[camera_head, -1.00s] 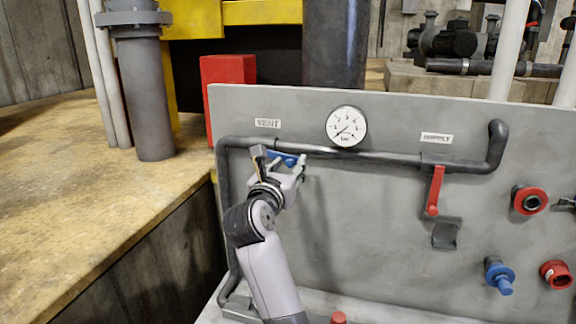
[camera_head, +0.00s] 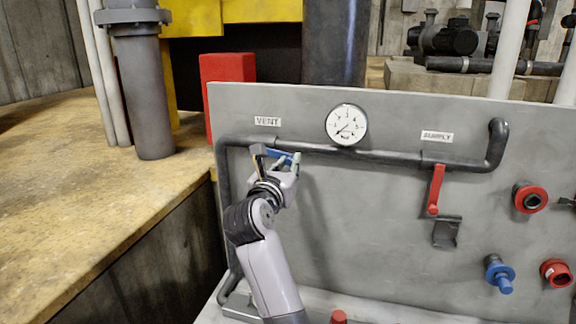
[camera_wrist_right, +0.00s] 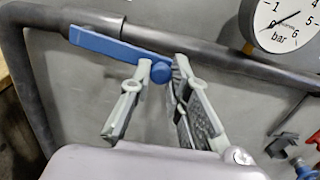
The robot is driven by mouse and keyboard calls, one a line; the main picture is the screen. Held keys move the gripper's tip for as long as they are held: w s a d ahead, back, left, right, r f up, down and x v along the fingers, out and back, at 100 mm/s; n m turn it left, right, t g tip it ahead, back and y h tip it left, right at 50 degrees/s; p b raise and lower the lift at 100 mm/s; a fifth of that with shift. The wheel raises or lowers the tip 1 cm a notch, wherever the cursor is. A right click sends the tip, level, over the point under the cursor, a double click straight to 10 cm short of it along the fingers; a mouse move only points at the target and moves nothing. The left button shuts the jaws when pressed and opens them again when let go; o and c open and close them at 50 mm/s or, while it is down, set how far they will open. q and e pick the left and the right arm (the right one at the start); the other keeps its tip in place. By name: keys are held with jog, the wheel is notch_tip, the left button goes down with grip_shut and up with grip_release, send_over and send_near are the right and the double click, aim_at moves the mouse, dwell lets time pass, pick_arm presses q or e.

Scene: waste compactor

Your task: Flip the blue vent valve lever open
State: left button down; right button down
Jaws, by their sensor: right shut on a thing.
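The blue vent valve lever (camera_head: 277,152) is on the grey pipe below the VENT label, at the left of the panel. In the right wrist view the lever (camera_wrist_right: 112,46) lies at a slant close along the pipe, its flat bar to the upper left and its round knob at the lower right. My right gripper (camera_head: 277,159) is at the lever. In the right wrist view its two fingers (camera_wrist_right: 161,72) are on either side of the knob end, shut on it. In the head view the fingers partly hide the lever. My left gripper is not in view.
A round gauge (camera_head: 346,125) sits right of the lever. A red lever (camera_head: 435,189) hangs below the SUPPLY label, above a grey bracket (camera_head: 446,233). Blue (camera_head: 499,275) and red (camera_head: 529,199) fittings are at the right. The panel between my gripper and the red lever is free.

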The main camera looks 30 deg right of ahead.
jog(key=shift+r, duration=0.1)
jog(key=shift+r+n+p, duration=0.6)
jog(key=shift+p, duration=0.2)
jog(key=shift+r+n, duration=0.1)
jog(key=shift+n, duration=0.3)
jog(key=c, duration=1.5)
grip_release()
jog(key=shift+s, duration=0.1)
